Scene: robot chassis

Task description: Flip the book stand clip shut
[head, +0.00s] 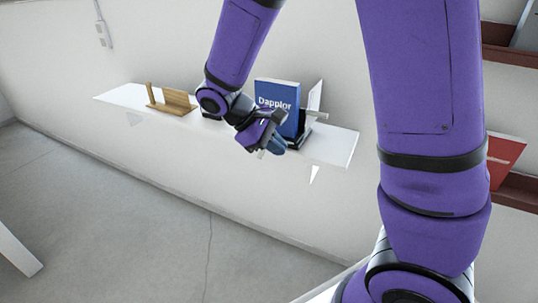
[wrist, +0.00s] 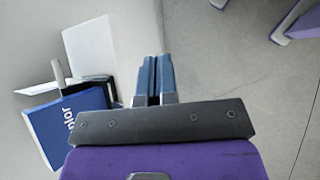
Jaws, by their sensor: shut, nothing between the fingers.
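The black book stand (head: 303,137) is on the white wall shelf (head: 338,147), partly hidden behind my gripper. A blue book (head: 276,93) stands upright in it, and a thin white panel (head: 314,97) leans behind. A grey bar (head: 318,115), seemingly the clip, sticks out to the right of the book. In the wrist view the stand (wrist: 98,86), the grey bar (wrist: 57,73) and the book (wrist: 68,128) lie left of my fingers. My gripper (head: 276,146) is shut and empty in front of the book's lower part; its blue fingertips (wrist: 154,78) are together, apart from the bar.
A wooden stand (head: 174,101) sits on the shelf to the left. The shelf's right end is bare. A red book (head: 504,158) is on a brown shelf at the far right, partly behind my arm. The grey floor (head: 150,210) below is mostly clear.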

